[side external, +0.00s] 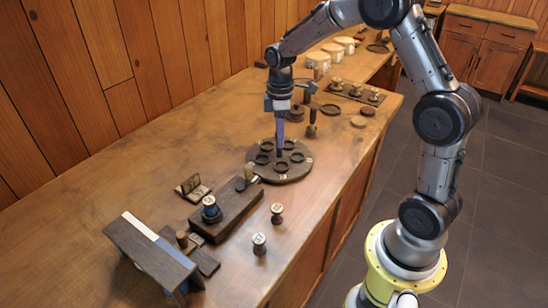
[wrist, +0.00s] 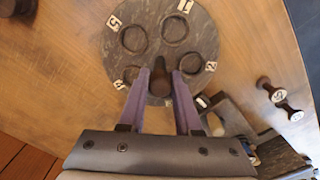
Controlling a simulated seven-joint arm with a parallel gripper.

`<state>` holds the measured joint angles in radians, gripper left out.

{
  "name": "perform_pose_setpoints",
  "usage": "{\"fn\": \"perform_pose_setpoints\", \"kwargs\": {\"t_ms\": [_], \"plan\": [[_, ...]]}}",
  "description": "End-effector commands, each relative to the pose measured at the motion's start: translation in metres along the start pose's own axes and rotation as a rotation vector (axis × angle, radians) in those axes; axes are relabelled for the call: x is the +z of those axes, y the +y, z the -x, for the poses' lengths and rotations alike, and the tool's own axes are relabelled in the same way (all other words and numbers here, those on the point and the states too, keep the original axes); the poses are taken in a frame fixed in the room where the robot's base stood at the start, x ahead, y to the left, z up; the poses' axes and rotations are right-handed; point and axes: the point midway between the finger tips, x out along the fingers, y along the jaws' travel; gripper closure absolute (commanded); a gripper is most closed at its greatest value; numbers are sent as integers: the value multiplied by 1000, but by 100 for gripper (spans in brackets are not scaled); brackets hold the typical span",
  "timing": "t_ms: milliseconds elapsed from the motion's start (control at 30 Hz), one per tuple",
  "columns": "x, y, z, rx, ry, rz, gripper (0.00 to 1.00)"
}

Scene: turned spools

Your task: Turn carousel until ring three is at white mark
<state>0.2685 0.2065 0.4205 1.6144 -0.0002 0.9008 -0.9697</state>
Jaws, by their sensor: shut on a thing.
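The carousel (side external: 292,173) is a dark round turntable on the bench with several black rings set around a centre knob. In the wrist view the carousel (wrist: 155,20) fills the top middle, with rings such as one at upper left (wrist: 124,47) and one at right (wrist: 200,62). Small white number tags sit by the rings; I cannot read them surely. My gripper (side external: 280,150) points straight down at the centre. Its purple fingers (wrist: 160,80) are shut on the dark centre knob (wrist: 159,64). A small whitish piece (wrist: 203,101) lies by the rim; I cannot tell whether it is the white mark.
A dark wooden block (side external: 230,212) with a blue-banded spool (side external: 211,209) stands left of the carousel. Two spools (side external: 277,213) (side external: 259,243) stand in front. A sloped dark stand (side external: 150,250) is at front left. Turned pieces (side external: 311,130) and a spool tray (side external: 352,92) lie behind.

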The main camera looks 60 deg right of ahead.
Motion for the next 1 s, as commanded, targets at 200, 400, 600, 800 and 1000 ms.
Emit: {"fn": "perform_pose_setpoints", "kwargs": {"t_ms": [200,400,600,800,1000], "plan": [[-1,0,2,3,3,58,100],[-1,1,2,4,2,306,100],[-1,0,2,4,2,513,100],[-1,0,2,4,2,557,100],[-1,0,2,4,2,555,50]]}}
